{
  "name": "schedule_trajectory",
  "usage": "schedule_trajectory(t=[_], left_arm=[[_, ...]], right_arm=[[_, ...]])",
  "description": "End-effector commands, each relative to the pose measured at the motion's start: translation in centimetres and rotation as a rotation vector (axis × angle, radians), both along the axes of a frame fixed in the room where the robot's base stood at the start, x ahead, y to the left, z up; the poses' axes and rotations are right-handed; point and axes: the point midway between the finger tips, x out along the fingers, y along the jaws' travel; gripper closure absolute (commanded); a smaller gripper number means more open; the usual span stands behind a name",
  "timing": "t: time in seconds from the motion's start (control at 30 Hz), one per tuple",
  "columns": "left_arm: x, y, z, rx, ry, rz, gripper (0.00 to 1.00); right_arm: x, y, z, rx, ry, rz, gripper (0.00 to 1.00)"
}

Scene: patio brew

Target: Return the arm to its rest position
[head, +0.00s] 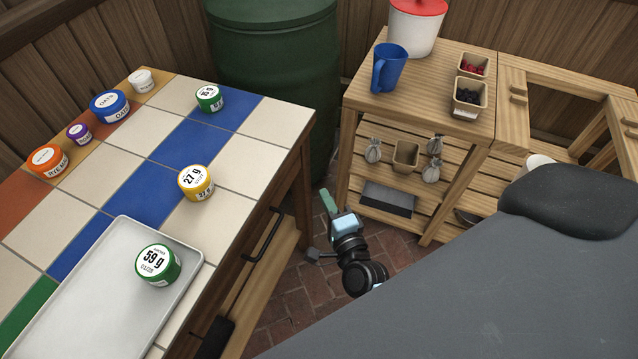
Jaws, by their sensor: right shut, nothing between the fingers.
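My right gripper (331,207) is low over the brick floor, in the gap between the tiled table and the wooden shelf unit. Its jaws are shut with nothing seen held between them, and it is apart from the jars and the tray. A short grey-blue arm section shows behind it, bent down from the right. My left gripper is out of the picture.
The tiled table (236,150) holds a tray (95,295) with a green jar (158,264), a yellow jar (196,183) and several other jars. A wooden shelf unit (430,72) bears a blue jug (389,68). A green barrel (275,80) stands behind.

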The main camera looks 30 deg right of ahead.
Motion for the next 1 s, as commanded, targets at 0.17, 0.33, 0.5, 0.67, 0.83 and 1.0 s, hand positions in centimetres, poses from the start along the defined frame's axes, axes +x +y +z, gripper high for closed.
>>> schedule_trajectory(t=[0.17,0.33,0.5,0.67,0.83,1.0], left_arm=[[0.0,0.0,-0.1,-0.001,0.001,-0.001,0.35],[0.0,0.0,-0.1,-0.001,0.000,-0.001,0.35],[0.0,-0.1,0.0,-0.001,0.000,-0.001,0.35],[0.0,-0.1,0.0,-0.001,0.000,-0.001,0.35],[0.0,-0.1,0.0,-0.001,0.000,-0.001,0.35],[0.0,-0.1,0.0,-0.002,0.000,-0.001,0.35]], right_arm=[[-1.6,0.2,0.0,-0.001,0.001,0.001,1.00],[-1.9,0.2,0.0,-0.001,0.000,0.001,1.00],[-1.8,0.2,0.0,-0.001,0.000,0.000,1.00],[-2.2,0.3,-0.3,-0.020,0.014,0.009,1.00],[-6.7,1.4,-3.5,-0.240,0.151,0.113,1.00],[-16.0,3.1,-8.5,-0.647,0.384,0.356,1.00]])
